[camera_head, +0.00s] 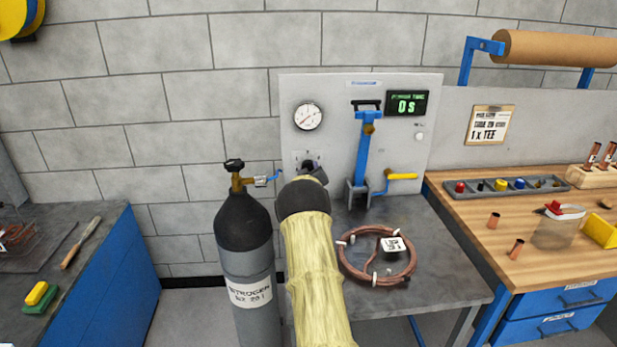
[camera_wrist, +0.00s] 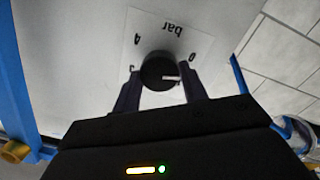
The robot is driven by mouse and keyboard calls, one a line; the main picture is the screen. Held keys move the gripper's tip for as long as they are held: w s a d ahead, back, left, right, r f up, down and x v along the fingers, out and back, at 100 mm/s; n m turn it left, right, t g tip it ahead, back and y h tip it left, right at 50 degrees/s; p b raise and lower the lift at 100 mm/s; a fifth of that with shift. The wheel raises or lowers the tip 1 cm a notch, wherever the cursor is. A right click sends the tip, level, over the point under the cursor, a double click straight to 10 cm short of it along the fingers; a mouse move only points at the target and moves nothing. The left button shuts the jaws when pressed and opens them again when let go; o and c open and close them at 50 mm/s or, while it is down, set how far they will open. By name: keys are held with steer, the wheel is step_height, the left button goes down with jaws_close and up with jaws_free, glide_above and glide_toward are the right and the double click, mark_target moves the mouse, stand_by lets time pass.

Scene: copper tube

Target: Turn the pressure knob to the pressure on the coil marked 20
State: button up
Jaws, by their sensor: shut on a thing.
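The pressure knob (camera_wrist: 156,72) is black and round with a white pointer mark, on a pale plate printed "bar" with a few numbers, seen upside down in the wrist view. My gripper (camera_wrist: 161,84) has one finger on each side of the knob and is shut on it. In the head view my gripper (camera_head: 309,172) is at the grey panel (camera_head: 341,130) and the knob is mostly hidden. A round white gauge (camera_head: 308,116) sits above it. The copper coil (camera_head: 345,262) lies on the bench with a white tag (camera_head: 391,246), its writing too small to read surely.
A black and grey nitrogen cylinder (camera_head: 245,235) stands close left of my arm. A blue upright lever (camera_head: 363,150) and a yellow-handled valve (camera_head: 402,177) are right of my gripper. A green display (camera_head: 407,103) reads 0 s. A wooden workbench (camera_head: 480,250) is at right.

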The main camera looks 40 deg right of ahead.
steer(key=m+b, duration=0.6)
steer(key=m, duration=0.2)
steer(key=shift+m, duration=0.3)
stand_by(0.4)
steer(key=o, duration=1)
steer(key=shift+c, duration=0.2)
steer(key=shift+s, duration=0.1)
steer(key=b+v, duration=0.2)
steer(key=v, duration=1.5)
steer(key=shift+s+r+b, duration=0.15)
steer(key=shift+r+b, duration=0.1)
steer(key=shift+b, duration=0.1)
